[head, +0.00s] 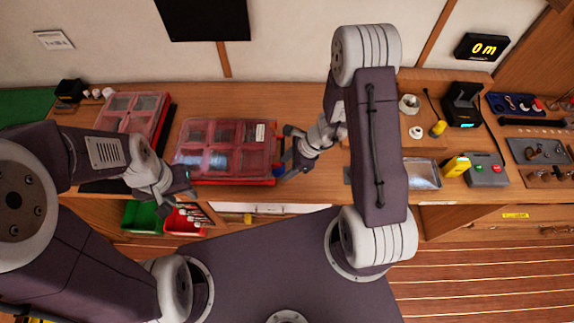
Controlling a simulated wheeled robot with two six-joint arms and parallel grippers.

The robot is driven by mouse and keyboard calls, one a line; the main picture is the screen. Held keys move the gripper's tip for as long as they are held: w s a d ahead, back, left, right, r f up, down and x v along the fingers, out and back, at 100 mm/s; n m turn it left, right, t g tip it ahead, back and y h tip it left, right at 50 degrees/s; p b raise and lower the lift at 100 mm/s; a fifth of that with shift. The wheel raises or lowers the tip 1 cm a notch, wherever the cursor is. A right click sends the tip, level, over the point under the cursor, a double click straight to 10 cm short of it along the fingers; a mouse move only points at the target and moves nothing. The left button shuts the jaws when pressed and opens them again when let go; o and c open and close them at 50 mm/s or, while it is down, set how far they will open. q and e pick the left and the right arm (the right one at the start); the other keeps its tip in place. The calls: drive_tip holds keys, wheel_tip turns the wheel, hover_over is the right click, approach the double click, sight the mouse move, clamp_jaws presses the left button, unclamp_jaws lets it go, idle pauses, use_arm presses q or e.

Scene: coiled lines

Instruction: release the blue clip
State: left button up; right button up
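A red case (226,150) with a clear, compartmented lid lies on the bench, and its lid looks down. Small blue patches show at its right edge; one may be the blue clip (282,147), but it is too small to tell its state. My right gripper (287,154) is at that right end, with its dark fingers spread apart around the edge. I cannot tell whether it touches the clip. My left gripper (186,186) is at the front left corner of the case, and whether its fingers are apart is unclear.
A second red case (133,112) lies to the left. To the right are a metal tray (422,173), a grey button box (486,170) and a yellow block (456,166). Green (146,216) and red (186,221) bins sit below the bench's front edge.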

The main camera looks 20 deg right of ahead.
drive_tip(key=p+v, duration=0.2)
drive_tip(key=v, duration=0.7)
drive_tip(key=s+a+n+h+b, duration=0.1)
drive_tip(key=s+a+n+b, duration=0.1)
drive_tip(key=a+n+b, duration=0.35)
drive_tip(key=s+d+r+n+h+b, duration=0.1)
drive_tip(key=s+d+n+h, duration=0.3)
drive_tip(key=d+n, duration=0.4)
drive_tip(key=s+n, duration=0.1)
drive_tip(key=n, duration=0.6)
